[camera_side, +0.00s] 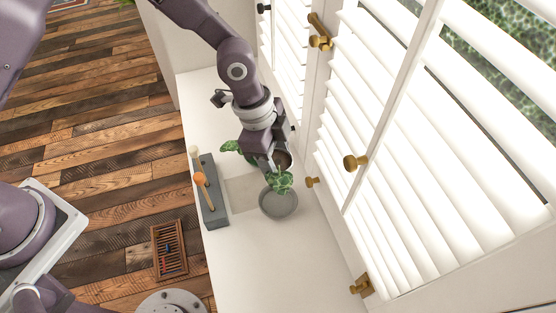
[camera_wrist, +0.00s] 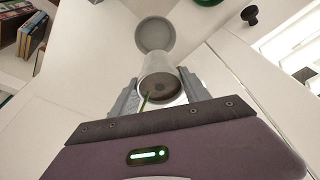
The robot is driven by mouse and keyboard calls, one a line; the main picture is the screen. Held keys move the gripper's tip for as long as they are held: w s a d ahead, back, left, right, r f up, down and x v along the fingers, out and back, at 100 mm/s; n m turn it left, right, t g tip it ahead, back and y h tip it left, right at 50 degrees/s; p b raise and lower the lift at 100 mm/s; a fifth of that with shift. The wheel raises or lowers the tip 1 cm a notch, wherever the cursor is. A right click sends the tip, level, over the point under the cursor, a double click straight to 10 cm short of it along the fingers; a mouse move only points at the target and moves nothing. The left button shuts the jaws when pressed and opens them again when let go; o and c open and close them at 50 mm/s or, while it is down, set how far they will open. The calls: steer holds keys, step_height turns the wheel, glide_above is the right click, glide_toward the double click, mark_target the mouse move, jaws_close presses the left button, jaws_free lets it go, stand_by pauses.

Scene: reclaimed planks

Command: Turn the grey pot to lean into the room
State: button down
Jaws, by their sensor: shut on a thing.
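The grey pot (camera_wrist: 160,70) is between the two fingers of my gripper (camera_wrist: 160,97), which is shut on it. In the wrist view its mouth faces the camera, showing brown soil and a thin green stem. In the side view my gripper (camera_side: 276,163) is at the pot, whose brown soil (camera_side: 284,159) shows beside the fingers. Green leaves (camera_side: 280,182) hang toward the saucer side. A round grey saucer (camera_side: 278,204) lies on the white sill; it also shows beyond the pot in the wrist view (camera_wrist: 155,33). I cannot tell the gap between pot and sill.
White shutters with brass knobs (camera_side: 355,162) stand close on the right. A long grey tray (camera_side: 209,214) with an orange-and-wood tool (camera_side: 201,180) lies on the sill's left. More green leaves (camera_side: 231,146) show behind my gripper. The sill's near end is clear.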

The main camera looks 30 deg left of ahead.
step_height(320, 180, down, 10)
steer(key=m, duration=0.3)
steer(key=m+g, duration=0.1)
steer(key=shift+r, duration=0.25)
steer(key=shift+f, duration=1.4)
steer(key=shift+c, duration=2.2)
jaws_free()
